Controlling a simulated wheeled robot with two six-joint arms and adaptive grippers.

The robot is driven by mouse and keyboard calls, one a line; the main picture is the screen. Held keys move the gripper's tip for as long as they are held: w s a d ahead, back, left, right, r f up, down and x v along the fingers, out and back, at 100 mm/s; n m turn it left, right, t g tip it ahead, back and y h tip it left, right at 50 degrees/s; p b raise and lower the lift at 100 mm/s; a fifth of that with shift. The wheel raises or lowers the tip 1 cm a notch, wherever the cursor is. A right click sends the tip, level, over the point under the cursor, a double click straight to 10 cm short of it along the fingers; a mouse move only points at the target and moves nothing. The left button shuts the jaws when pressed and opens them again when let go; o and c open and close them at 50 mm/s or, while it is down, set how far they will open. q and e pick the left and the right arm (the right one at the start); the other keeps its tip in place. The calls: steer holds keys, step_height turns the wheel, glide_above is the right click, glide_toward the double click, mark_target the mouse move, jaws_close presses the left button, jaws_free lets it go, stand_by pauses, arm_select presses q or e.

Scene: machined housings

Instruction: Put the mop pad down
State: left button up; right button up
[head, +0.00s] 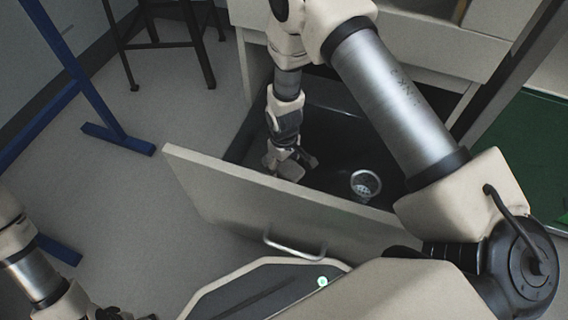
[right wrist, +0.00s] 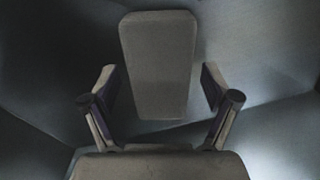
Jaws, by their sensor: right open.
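A grey, flat, tapered pad, which I take to be the mop pad (right wrist: 159,62), shows in the right wrist view on the dark drawer floor. My right gripper (head: 291,160) reaches down into the open drawer (head: 235,205). Its two fingers are spread, one on each side of the pad, with visible gaps. In the head view the pad is hard to tell apart from the pale gripper parts. My left gripper (head: 125,314) is at the bottom left edge, mostly cut off, outside the drawer; its jaws cannot be made out.
A metal cup with holes (head: 365,185) stands in the drawer, right of my right gripper. The drawer front has a metal handle (head: 294,246). A blue frame (head: 90,90) and a dark stool (head: 165,40) stand on the left. The floor between them and the drawer is clear.

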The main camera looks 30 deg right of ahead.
mark_target(284, 164)
step_height(284, 164, up, 12)
steer(key=p, duration=0.7)
